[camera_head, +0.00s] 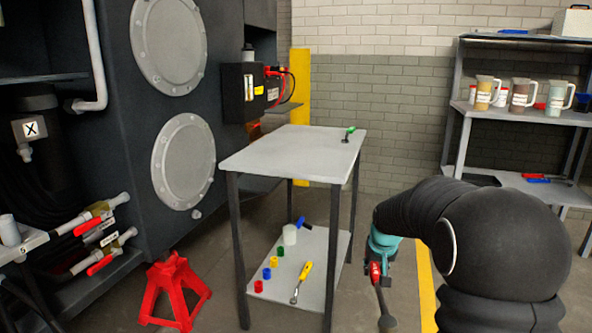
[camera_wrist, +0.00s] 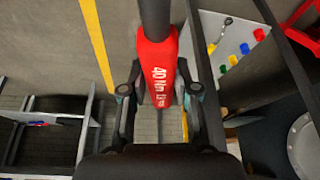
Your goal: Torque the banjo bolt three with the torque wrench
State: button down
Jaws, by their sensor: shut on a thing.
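My gripper (camera_head: 380,255) is shut on a red torque wrench (camera_head: 376,275) at the right of the table, with the wrench's dark end pointing down. In the wrist view my gripper (camera_wrist: 160,78) has a finger on either side of the wrench's red handle (camera_wrist: 158,62), which reads "40 Nm" followed by partly hidden letters. The dark shaft runs out of the top of that view. I cannot make out banjo bolt three; fittings with red handles (camera_head: 100,238) show at the left of the head view.
A grey table (camera_head: 290,150) carries a green-handled tool (camera_head: 349,131). Its lower shelf (camera_head: 318,245) holds coloured cups and a yellow-handled tool (camera_head: 303,280). A red jack stand (camera_head: 175,290) stands by the dark chassis (camera_head: 140,130). Shelving (camera_head: 500,120) with jugs stands at the right.

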jog(key=s+a+f, duration=0.2)
jog(key=s+f, duration=0.1)
jog(key=f, duration=0.5)
jog(key=s+a+f+n, duration=0.1)
jog(key=s+a+f, duration=0.2)
jog(key=f, duration=0.4)
jog(key=shift+s+a+f, duration=0.25)
jog(key=shift+s+f, duration=0.15)
jog(key=shift+s, duration=0.4)
